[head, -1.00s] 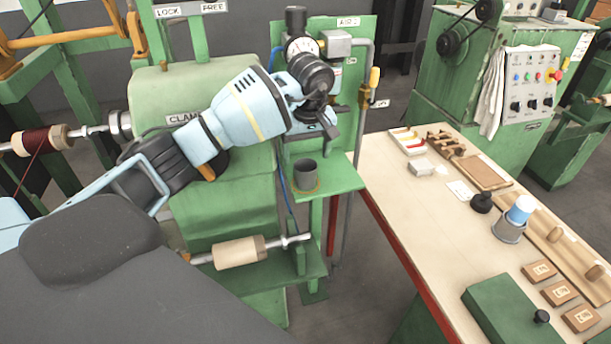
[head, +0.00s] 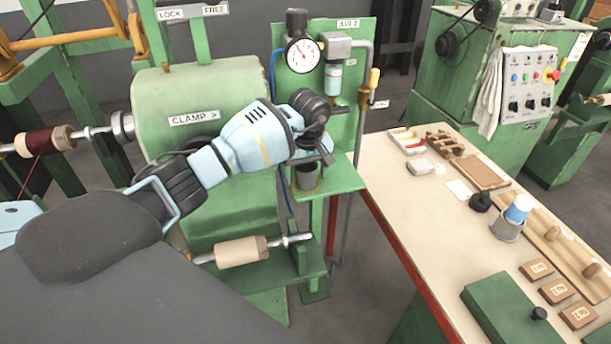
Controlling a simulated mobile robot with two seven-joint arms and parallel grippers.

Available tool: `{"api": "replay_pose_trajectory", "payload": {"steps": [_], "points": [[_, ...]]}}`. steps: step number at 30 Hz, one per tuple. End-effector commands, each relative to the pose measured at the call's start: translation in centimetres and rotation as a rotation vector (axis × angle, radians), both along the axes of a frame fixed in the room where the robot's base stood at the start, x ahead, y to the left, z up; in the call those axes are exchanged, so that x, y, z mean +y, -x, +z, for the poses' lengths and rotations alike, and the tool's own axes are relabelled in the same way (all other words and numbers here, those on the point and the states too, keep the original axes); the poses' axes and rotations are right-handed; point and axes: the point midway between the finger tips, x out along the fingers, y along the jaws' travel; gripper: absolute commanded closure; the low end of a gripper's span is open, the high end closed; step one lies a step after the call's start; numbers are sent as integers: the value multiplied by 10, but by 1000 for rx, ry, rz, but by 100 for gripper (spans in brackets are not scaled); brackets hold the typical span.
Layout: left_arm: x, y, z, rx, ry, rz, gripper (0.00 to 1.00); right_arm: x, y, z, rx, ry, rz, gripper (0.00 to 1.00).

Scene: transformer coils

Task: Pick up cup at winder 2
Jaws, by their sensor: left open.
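A small dark grey cup (head: 305,177) stands upright on the green shelf (head: 340,178) below the gauge panel. My left gripper (head: 312,160) is open and right over the cup, hiding its rim and upper part. I cannot tell whether the fingers are around the cup or just above it. My right gripper is not in view.
A pressure gauge (head: 303,56) and pipes are on the panel behind my gripper. The green clamp housing (head: 190,95) is at left. The workbench (head: 420,215) at right holds a grey cup (head: 507,229) with a blue-and-white object, trays and blocks.

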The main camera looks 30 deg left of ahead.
Motion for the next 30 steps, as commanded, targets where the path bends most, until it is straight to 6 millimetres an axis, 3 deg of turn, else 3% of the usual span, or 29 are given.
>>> {"api": "replay_pose_trajectory", "payload": {"steps": [8, 18, 30], "points": [[0, 0, -3, 0, 0, -1, 25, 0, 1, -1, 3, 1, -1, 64], [0, 0, -3, 0, 0, 0, 69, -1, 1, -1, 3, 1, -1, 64], [0, -1, 3, -1, 0, 0, 71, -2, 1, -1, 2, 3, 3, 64]]}}
